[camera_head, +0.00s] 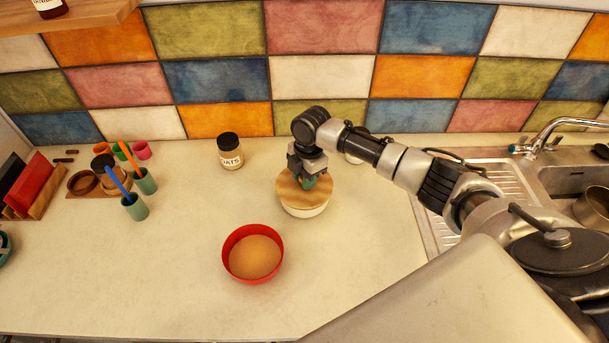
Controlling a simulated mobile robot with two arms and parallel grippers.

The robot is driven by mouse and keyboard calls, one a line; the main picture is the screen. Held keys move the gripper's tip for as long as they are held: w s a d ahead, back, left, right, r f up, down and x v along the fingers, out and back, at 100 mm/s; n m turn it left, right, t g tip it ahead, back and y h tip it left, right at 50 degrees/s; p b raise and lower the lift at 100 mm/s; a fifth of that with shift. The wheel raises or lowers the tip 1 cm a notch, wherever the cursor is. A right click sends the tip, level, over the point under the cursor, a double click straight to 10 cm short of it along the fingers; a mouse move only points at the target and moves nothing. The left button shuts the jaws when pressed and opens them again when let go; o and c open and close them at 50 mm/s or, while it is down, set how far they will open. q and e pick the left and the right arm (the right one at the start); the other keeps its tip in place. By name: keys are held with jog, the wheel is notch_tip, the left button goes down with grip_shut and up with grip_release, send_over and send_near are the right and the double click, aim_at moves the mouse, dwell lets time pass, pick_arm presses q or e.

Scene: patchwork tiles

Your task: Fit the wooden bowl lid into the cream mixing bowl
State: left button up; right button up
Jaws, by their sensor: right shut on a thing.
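The round wooden bowl lid (291,194) is at the middle of the counter, over the cream mixing bowl (306,211). The lid covers most of the bowl's opening from this view; the bowl's pale front wall shows below it. I cannot tell whether the lid is seated in the rim or just above it. My right gripper (309,180) points down and is shut on the lid at its greenish knob, which the fingers partly hide. My left gripper is not in view.
A red bowl (228,263) with a tan inside stands in front. An oats jar (230,151) stands behind left. Green cups (135,208), a wooden tray and a red rack item (30,184) are at left. The sink (566,180) is at right. The front-left counter is clear.

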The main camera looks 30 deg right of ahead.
jog(key=shift+f, duration=0.55)
jog(key=o, duration=1)
jog(key=r+b, duration=0.1)
jog(key=r, duration=0.2)
jog(key=r+b, duration=0.1)
jog(key=r, duration=0.2)
jog(key=d+r+b, duration=0.1)
jog(key=r, duration=0.2)
jog(key=shift+w+r, duration=0.15)
jog(key=shift+d+r+b, duration=0.15)
jog(key=shift+r+b, duration=0.15)
jog(key=shift+r, duration=0.45)
jog(key=shift+f, duration=0.1)
